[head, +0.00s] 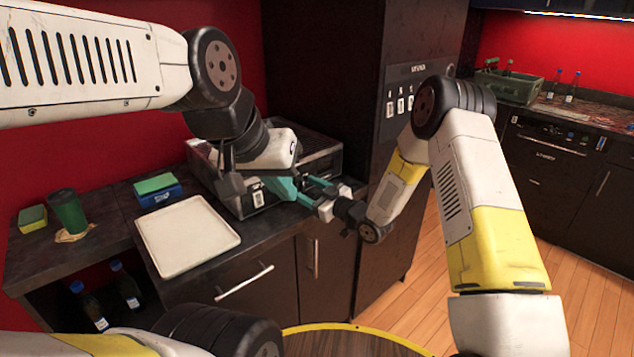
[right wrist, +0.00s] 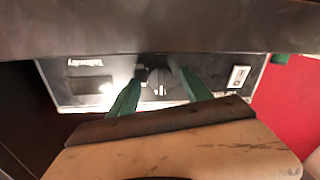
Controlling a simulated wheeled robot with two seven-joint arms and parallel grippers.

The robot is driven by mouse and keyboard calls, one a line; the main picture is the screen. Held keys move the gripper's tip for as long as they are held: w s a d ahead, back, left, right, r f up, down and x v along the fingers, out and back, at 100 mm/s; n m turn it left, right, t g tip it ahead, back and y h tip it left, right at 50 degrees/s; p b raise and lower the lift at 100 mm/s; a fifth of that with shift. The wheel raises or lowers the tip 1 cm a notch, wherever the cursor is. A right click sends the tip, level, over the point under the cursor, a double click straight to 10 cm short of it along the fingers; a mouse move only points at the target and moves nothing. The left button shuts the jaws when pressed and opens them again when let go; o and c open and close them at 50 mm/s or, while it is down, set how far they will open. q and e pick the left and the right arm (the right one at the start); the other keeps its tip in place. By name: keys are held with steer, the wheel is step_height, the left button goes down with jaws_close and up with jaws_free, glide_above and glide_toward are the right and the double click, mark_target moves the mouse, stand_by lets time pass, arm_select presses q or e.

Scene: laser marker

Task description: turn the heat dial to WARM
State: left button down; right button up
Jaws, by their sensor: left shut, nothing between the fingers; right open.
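The machine with the dial (head: 325,150) is a dark metal box on the counter, partly hidden by my arms. In the right wrist view its front panel (right wrist: 75,101) appears upside down. A dark round dial (right wrist: 159,84) shows there between the fingertips of my right gripper (right wrist: 158,72). The fingers are open around the dial; I cannot tell whether they touch it. The dial's setting is unreadable. In the head view my right gripper (head: 308,190) reaches left to the machine's front.
A white rocker switch (right wrist: 238,77) is beside the dial. A cream tray (head: 187,236), a blue box with a green sponge (head: 156,186) and a green cup (head: 68,212) stand on the counter to the left. A tall dark cabinet (head: 350,60) borders the machine's right.

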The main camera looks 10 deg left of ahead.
steer(key=shift+w+a, duration=0.1)
jaws_close()
stand_by(0.4)
steer(key=m, duration=0.6)
steer(key=m+t, duration=0.1)
steer(key=m, duration=0.5)
steer(key=shift+f, duration=0.1)
stand_by(0.5)
jaws_free()
